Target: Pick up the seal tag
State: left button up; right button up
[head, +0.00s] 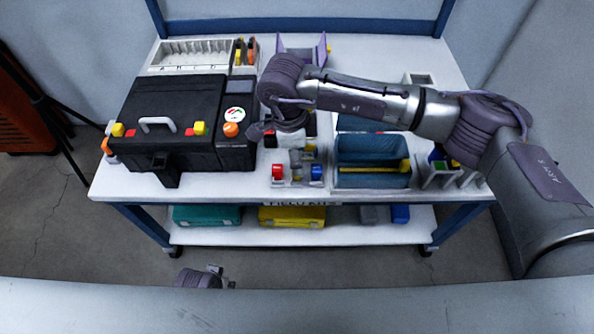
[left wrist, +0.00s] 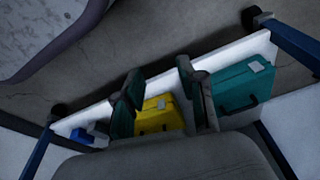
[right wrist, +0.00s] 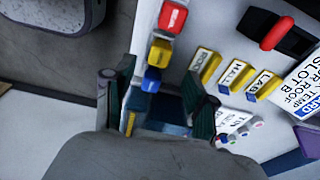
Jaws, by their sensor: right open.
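I cannot tell for sure which piece is the seal tag. Small yellow-and-white tags marked ROOF, WALL (right wrist: 235,76) and LAB (right wrist: 262,85) lie on the cart top in the right wrist view. My right gripper (right wrist: 160,100) is open above the cart, with the tags to the right of its fingers. Its fingers are apart, with blue and dark surfaces showing between them. In the head view the right gripper (head: 285,122) hides part of the cart between the black case and the blue bin. My left gripper (left wrist: 158,92) is open and empty, in front of the cart.
Red (right wrist: 172,17), yellow (right wrist: 160,52) and blue (right wrist: 151,80) blocks stand near the front edge. A black case (head: 175,105) stands left and a blue bin (head: 372,180) right. Yellow (head: 292,217) and teal (head: 207,215) cases sit on the lower shelf.

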notch_tip(320, 180, down, 5)
jog(key=shift+s+a, duration=0.1)
jog(key=shift+a, duration=0.05)
jog(key=c, duration=0.9)
